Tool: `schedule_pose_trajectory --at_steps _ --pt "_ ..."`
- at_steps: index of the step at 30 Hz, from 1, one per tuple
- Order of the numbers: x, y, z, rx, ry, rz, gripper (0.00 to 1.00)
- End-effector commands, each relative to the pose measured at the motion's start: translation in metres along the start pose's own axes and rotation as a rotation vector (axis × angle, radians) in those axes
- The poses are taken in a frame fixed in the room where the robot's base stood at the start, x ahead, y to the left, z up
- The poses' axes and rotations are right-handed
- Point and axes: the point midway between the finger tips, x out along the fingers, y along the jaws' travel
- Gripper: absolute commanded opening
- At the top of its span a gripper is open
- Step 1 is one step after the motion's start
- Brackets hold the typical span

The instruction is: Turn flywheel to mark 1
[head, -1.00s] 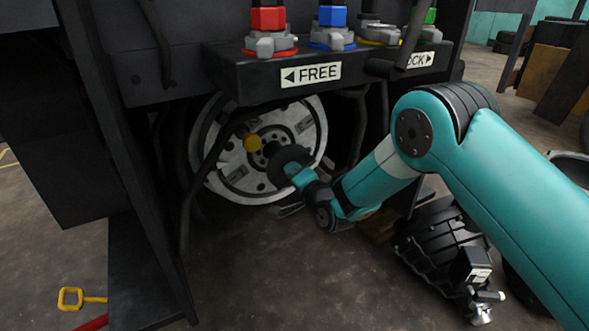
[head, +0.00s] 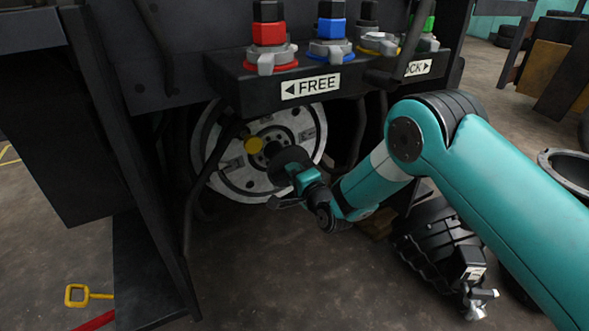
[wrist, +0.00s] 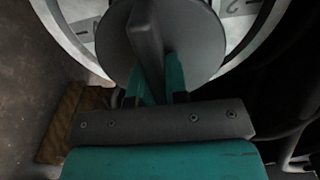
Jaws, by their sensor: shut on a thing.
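The flywheel (head: 240,178), a pale grey disc with darker plates and slots, stands upright under the dark machine body. A dark round knob (head: 288,160) with a raised bar sits in front of its hub. My gripper (head: 300,173) is at this knob. In the wrist view, the teal fingers of my gripper (wrist: 157,78) are shut on the knob's bar (wrist: 146,38). The knob's dark disc (wrist: 195,40) covers the middle of the flywheel there. Marked plates (wrist: 238,8) show on the rim, only partly readable.
A dark ledge with a FREE label (head: 311,86) hangs above the flywheel, carrying red (head: 268,34), blue (head: 332,29) and green fittings. Dark bars and hoses flank the wheel. A yellow handle (head: 76,295) lies lower left. The floor below is mostly clear.

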Motion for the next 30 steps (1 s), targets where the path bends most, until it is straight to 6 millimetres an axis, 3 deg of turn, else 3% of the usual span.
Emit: schedule_pose_trajectory --at_steps 1,30 --pt "0.0026 -0.0039 -0.0063 0.004 0.010 -0.008 0.00" --pt "0.0026 -0.0027 -0.0060 0.105 0.009 -0.008 0.00"
